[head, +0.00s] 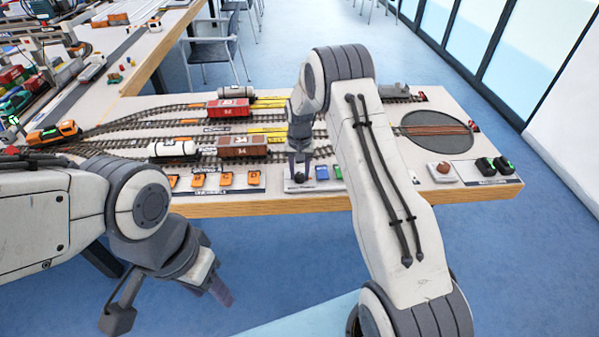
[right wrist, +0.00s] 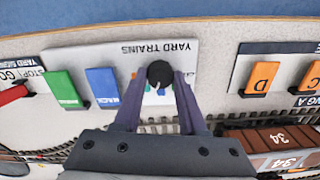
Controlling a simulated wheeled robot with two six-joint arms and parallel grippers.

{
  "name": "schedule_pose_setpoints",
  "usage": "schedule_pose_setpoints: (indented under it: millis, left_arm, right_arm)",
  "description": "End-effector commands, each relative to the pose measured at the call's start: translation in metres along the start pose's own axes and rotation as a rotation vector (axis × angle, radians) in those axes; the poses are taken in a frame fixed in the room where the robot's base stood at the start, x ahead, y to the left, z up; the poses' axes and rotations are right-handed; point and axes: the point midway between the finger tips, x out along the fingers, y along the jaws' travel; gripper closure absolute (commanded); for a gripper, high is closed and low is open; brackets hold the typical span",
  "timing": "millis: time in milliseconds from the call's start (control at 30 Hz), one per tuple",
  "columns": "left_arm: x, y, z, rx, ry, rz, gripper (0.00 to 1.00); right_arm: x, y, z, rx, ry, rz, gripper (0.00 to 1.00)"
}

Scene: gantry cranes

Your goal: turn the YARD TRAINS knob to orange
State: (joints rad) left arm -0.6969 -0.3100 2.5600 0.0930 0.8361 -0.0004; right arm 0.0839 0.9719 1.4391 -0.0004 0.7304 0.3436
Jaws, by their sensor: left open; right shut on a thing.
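The YARD TRAINS plate (head: 296,188) lies at the table's front edge; its label reads upside down in the right wrist view (right wrist: 185,50). The black round knob (right wrist: 160,73) stands on it, with a small pale pointer mark on its lower left side in that view. Small coloured marks, blue among them, show partly beside the knob; the fingers hide the rest. My right gripper (head: 299,168) reaches down with its fingers on both sides of the knob, shut on it. My left gripper (head: 170,302) is open and empty, over the floor in front of the table.
Orange switches (head: 226,179) sit left of the plate, blue (head: 322,173) and green (right wrist: 64,90) ones on its other side. Behind are tracks with a brown wagon (head: 242,146) and a white tank wagon (head: 173,149). A turntable (head: 437,131) lies at right.

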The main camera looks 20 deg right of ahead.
Motion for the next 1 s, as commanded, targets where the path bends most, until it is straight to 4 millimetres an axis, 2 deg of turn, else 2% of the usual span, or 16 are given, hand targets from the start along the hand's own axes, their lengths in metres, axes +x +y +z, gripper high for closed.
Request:
schedule_pose_setpoints:
  millis: [700, 1000]
  left_arm:
    - [-0.0031, 0.0002, -0.0002, 0.000, 0.000, 0.000, 0.50]
    - [-0.0036, 0.0003, -0.0002, 0.000, 0.000, 0.000, 0.50]
  right_arm:
    - [-0.0003, -0.0008, 0.0010, 0.676, -0.003, 0.000, 1.00]
    - [-0.0003, -0.0010, 0.0009, 0.908, -0.003, 0.000, 1.00]
